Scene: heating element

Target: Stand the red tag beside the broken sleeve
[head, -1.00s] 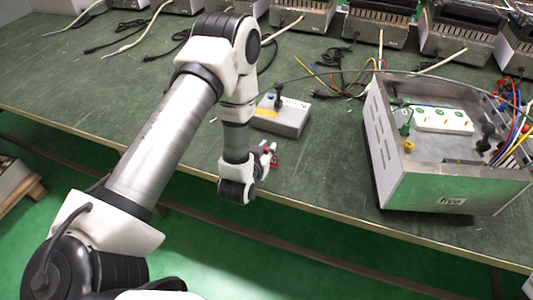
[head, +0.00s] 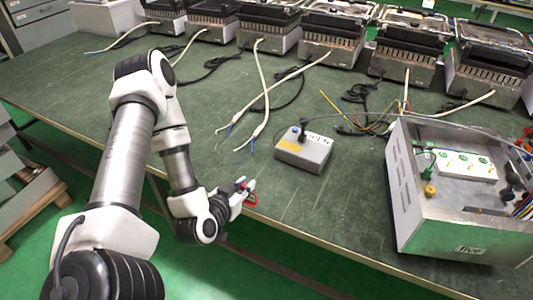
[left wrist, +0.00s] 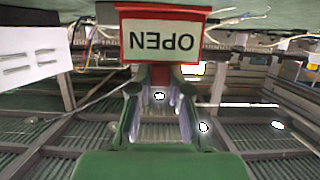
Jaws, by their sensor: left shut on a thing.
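My left gripper (head: 246,188) is shut on the red tag (head: 251,200) at the table's front edge. In the left wrist view, the red-framed tag (left wrist: 163,38) reads "OPEN" upside down, between the fingertips (left wrist: 160,75). Two pale cable sleeves with bare wire ends lie on the table beyond my gripper: one (head: 265,108) runs down the middle, the other (head: 285,85) crosses it. Both ends show thin blue wires. I cannot tell which sleeve is the broken one. The tag is apart from both. My right gripper is not in view.
An open metal case marked "five" (head: 465,232) fills the right side of the table. Several heating units (head: 330,45) line the back.

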